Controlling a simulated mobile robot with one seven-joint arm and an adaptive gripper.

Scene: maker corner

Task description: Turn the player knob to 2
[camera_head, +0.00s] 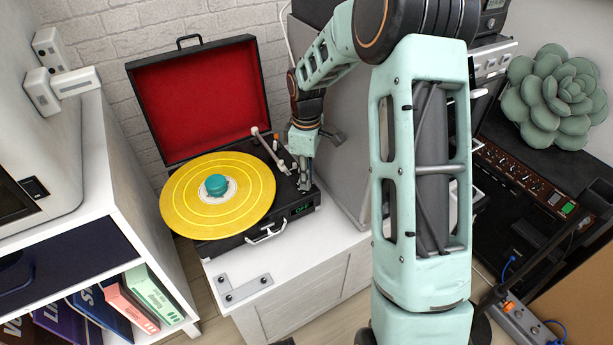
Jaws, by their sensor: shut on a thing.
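The record player (224,243) is an open black case with a red-lined lid (205,95), standing on a white cabinet. A yellow record (185,205) with a teal centre piece (215,185) lies on it. A small green display (301,210) shows on the front face, too small to read surely. My gripper (305,180) points down at the player's right side, beside the tonearm (268,145). Its fingers are shut on a small knob there, which they mostly hide. The knob's setting cannot be read.
A grey box-like panel (345,150) stands close to the right of the player. The lid rises behind it. The white cabinet top (225,270) has clear room in front, with a metal bracket (243,288). A shelf with books (150,290) is at left.

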